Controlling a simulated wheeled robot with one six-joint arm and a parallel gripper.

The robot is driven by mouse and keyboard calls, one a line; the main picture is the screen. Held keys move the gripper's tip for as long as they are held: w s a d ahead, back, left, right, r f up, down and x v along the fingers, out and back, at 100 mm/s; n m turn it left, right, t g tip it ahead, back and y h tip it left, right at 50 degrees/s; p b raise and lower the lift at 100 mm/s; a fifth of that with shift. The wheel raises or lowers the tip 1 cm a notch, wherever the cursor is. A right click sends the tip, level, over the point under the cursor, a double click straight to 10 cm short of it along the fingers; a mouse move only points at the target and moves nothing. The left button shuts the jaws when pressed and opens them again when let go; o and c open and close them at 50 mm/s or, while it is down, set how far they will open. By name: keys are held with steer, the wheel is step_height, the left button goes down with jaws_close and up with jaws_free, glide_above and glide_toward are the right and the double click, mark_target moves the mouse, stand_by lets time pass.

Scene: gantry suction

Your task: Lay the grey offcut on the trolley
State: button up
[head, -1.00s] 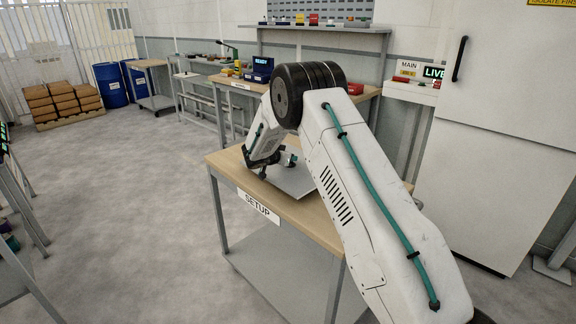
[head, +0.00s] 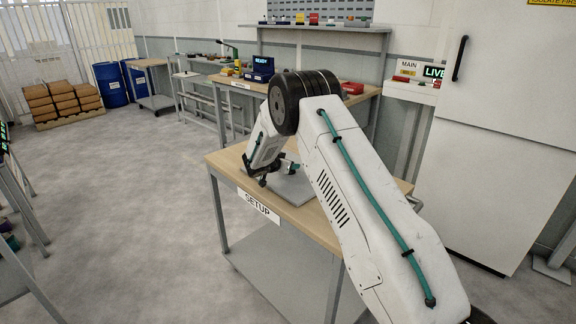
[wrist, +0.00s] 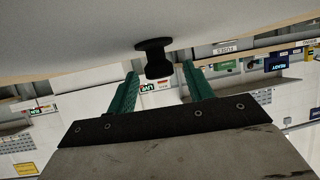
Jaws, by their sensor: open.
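The grey offcut (head: 292,189) is a flat light-grey sheet lying on the table marked SETUP, partly hidden by my arm. In the wrist view, which is upside down, its pale surface (wrist: 70,38) fills the top. A black knob (wrist: 153,57) stands up from it. My gripper (wrist: 160,70) is open, with its green fingers on either side of the knob's end in that view; contact cannot be told. In the head view my gripper (head: 290,168) is low over the sheet. A wheeled trolley (head: 149,63) with a wooden top stands far back left, by the blue drums.
The SETUP table (head: 231,172) has a wooden top. Behind it is a workbench (head: 238,84) with boxes and a READY display. Blue drums (head: 110,84) and a pallet of brown boxes (head: 62,102) stand back left. The left floor is open. A white cabinet (head: 500,140) stands right.

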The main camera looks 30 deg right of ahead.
steer(key=v, duration=1.1)
steer(key=shift+a+r, duration=0.15)
steer(key=s+r+n+g+y, duration=0.2)
steer(key=s+r, duration=0.8)
steer(key=s, duration=0.4)
steer(key=s+r+n+g+y, duration=0.1)
steer(key=s+r+n+g, duration=0.15)
steer(key=s+r, duration=0.85)
steer(key=s+a+n+y, duration=0.2)
steer(key=s+a, duration=0.1)
steer(key=s, duration=0.6)
steer(key=s+a+f+n+y, duration=0.1)
steer(key=s+a+n+y, duration=0.2)
steer(key=s, duration=0.7)
steer(key=s+a+f+n+y, duration=0.1)
steer(key=s+a+n+y, duration=0.2)
steer(key=s, duration=0.7)
steer(key=shift+s+a, duration=0.25)
steer(key=shift+a, duration=0.9)
